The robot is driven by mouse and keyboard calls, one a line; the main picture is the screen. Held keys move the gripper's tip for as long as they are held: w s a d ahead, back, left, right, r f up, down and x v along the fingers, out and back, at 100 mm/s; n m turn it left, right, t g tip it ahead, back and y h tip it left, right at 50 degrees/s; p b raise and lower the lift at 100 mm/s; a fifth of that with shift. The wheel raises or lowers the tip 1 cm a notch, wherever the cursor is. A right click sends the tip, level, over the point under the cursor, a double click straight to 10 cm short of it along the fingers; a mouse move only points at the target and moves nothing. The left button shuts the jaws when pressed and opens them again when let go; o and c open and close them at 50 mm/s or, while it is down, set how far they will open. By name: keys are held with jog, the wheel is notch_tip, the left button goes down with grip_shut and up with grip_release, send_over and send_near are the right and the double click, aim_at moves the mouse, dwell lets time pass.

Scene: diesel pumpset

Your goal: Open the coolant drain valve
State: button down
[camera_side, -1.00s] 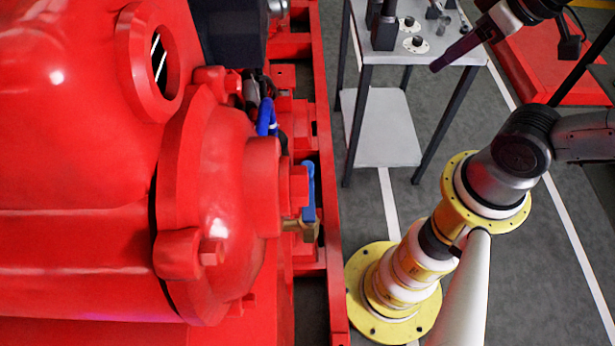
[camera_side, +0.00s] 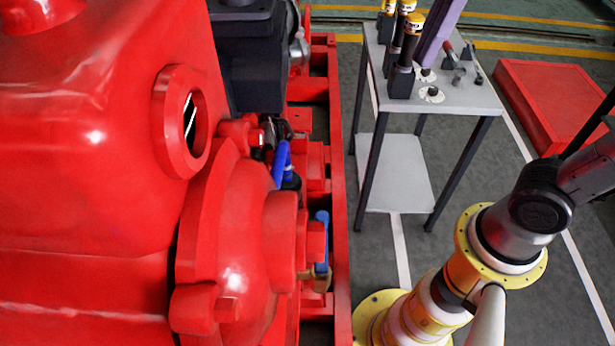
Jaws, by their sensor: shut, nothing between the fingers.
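The valve with a blue lever (camera_side: 322,236) sits at the right side of the red engine casing, low beside the red base rail. Its brass-coloured body (camera_side: 321,279) shows just below the lever, partly hidden by the casing. The lever stands roughly upright in the picture. My gripper's fingers cannot be made out in this view. A purple bar enters from the top edge above the table; I cannot tell whether it is part of my arm. Nothing is seen touching the valve.
The red engine (camera_side: 95,215) fills the left. A grey table (camera_side: 470,100) holds dark cylinders with yellow tops (camera_side: 402,50). A red block (camera_side: 550,105) is at the right.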

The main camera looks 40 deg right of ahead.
jog(key=w+a+f+n+g, duration=0.1)
jog(key=w+a+n+g, duration=0.2)
jog(key=a, duration=0.4)
jog(key=w+a+f+n+g, duration=0.1)
jog(key=w+a+n+g, duration=0.2)
jog(key=w+a, duration=0.3)
jog(key=shift+a+n, duration=0.5)
jog(key=shift+a, duration=0.7)
jog(key=shift+f, duration=0.1)
jog(key=s+a+f, duration=0.3)
jog(key=s+f, duration=0.5)
jog(key=shift+s+a, duration=0.3)
jog(key=shift+a, duration=0.05)
